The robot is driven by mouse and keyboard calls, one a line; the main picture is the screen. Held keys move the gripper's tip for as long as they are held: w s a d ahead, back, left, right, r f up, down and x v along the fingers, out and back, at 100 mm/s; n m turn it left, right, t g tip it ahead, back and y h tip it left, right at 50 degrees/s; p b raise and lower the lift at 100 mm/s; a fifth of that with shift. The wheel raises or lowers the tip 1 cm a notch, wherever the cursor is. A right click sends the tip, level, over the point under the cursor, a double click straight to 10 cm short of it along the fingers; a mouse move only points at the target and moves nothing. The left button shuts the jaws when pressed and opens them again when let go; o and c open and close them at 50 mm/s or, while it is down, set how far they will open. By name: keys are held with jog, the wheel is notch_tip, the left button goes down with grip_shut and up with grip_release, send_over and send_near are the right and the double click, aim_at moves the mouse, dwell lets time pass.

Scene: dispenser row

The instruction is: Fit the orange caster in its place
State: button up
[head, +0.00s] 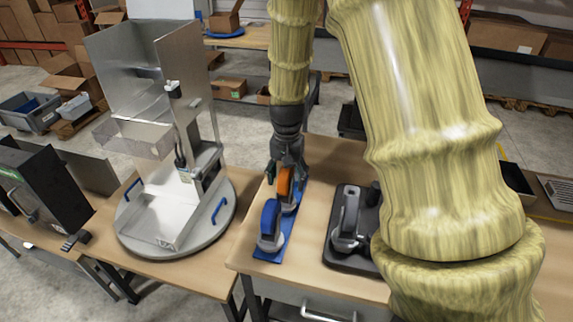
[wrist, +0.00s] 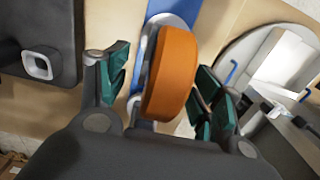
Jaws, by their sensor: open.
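The orange caster (head: 284,183) is on or just over a narrow blue board (head: 271,254) on the middle table. Its orange wheel (wrist: 173,75) fills the middle of the wrist view. My gripper (head: 285,171) is above it with the fingers pointing down. The teal fingers (wrist: 163,80) are open, one on each side of the wheel, and a gap shows on the left side. A blue caster (head: 269,220) with a grey base stands in front of the orange one on the same board. The caster's underside is hidden.
A black tray with a grey tool (head: 346,226) stands right of the board. A metal dispenser frame (head: 185,135) stands on a round turntable (head: 222,221) on the left table. My arm hides part of the right side.

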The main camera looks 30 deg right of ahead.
jog(key=shift+s+f, duration=0.1)
jog(key=shift+f, duration=0.35)
jog(key=shift+w+f+p, duration=0.2)
jog(key=shift+f+p, duration=0.1)
jog(key=shift+f, duration=0.75)
jog(key=shift+s+f, duration=0.1)
jog(key=shift+c, duration=0.5)
